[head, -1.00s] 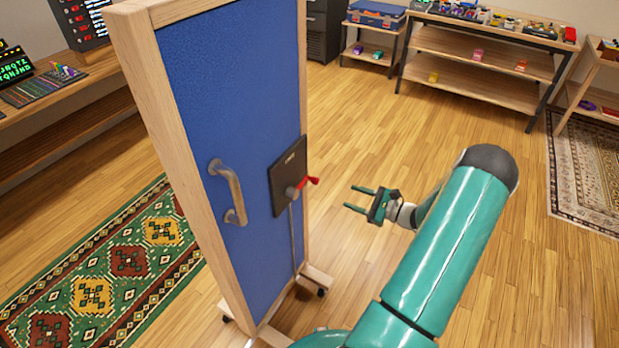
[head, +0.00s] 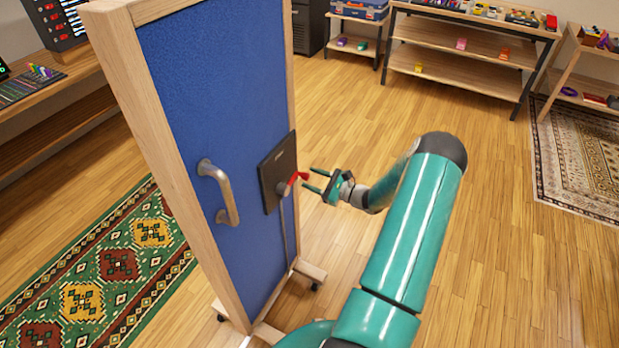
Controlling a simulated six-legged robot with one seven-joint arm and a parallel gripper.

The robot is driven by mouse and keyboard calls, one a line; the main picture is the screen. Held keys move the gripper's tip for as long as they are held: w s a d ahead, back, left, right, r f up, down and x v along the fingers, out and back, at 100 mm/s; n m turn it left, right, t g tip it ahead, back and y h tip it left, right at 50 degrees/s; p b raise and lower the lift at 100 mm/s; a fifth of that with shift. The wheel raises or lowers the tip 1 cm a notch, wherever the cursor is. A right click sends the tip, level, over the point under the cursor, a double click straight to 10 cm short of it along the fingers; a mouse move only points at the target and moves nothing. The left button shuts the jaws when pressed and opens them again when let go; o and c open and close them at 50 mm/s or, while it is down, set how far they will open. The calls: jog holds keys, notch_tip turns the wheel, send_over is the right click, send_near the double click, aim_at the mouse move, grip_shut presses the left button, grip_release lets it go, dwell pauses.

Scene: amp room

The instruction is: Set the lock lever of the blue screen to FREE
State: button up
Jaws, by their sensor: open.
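The blue screen (head: 200,105) stands upright in a pale wooden frame at centre left. A dark lock plate (head: 270,170) is fixed on its face. The red lock lever (head: 296,179) sits on a grey hub at the plate's right side. The plate's lettering is too small to read. A grey handle (head: 222,192) is to the left of the plate. My gripper (head: 312,180) is open, its two teal fingers pointing left at the lever. The fingertips are very close to the lever's red end; I cannot tell whether they touch it.
The screen stands on a wooden foot with casters (head: 309,270). A patterned green rug (head: 105,262) lies left of it. Shelves (head: 465,70) with small items stand at the back. The wooden floor (head: 530,265) to the right is clear.

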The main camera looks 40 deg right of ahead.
jog(key=shift+x, duration=0.85)
grip_shut()
